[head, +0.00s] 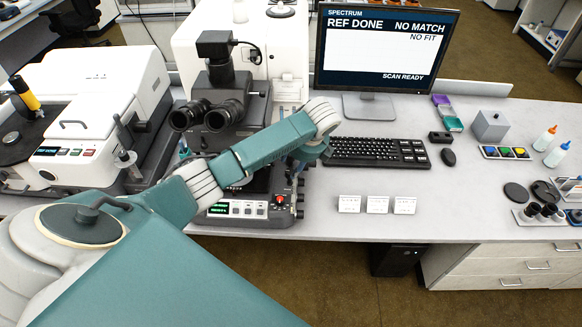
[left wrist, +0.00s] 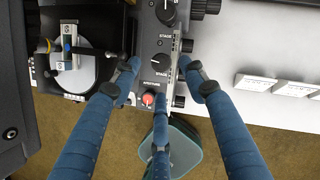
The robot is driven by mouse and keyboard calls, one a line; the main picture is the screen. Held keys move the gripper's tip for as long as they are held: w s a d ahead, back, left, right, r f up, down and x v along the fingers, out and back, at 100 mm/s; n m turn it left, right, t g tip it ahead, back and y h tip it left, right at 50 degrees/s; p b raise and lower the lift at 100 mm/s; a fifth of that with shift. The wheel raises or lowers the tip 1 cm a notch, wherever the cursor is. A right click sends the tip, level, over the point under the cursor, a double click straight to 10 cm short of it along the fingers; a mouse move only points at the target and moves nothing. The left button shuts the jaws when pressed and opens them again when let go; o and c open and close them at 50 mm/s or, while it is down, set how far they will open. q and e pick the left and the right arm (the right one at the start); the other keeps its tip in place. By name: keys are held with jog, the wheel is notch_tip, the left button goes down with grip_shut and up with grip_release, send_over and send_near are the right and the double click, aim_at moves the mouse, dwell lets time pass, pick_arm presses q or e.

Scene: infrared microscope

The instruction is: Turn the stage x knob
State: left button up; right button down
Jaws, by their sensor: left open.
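The infrared microscope (head: 222,110) stands at the back of the bench, with a control panel at its front right. In the left wrist view, two dark knobs with white pointer marks, an upper knob (left wrist: 166,12) and a middle knob (left wrist: 158,60), sit near labels reading STAGE. I cannot read which is x. A red-capped knob (left wrist: 148,99) sits below, near APERTURE. My left gripper (left wrist: 160,85) is open and empty, its blue fingers spread around the middle knob's area; contact is unclear. In the head view my left gripper (head: 297,168) is mostly hidden behind its wrist.
The sample stage (left wrist: 78,60) lies left of the panel. A monitor (head: 385,50), keyboard (head: 375,152) and mouse (head: 448,157) stand to the right. Several white cards, including one card (head: 349,204), stand near the front edge. Bench between cards and keyboard is clear.

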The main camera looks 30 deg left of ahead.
aim_at(290, 171)
pick_arm(q)
jog(key=shift+p+x, duration=0.35)
jog(key=shift+x, duration=2.45)
jog(key=shift+r, duration=0.1)
jog(key=c, duration=1)
jog(key=shift+c, duration=0.4)
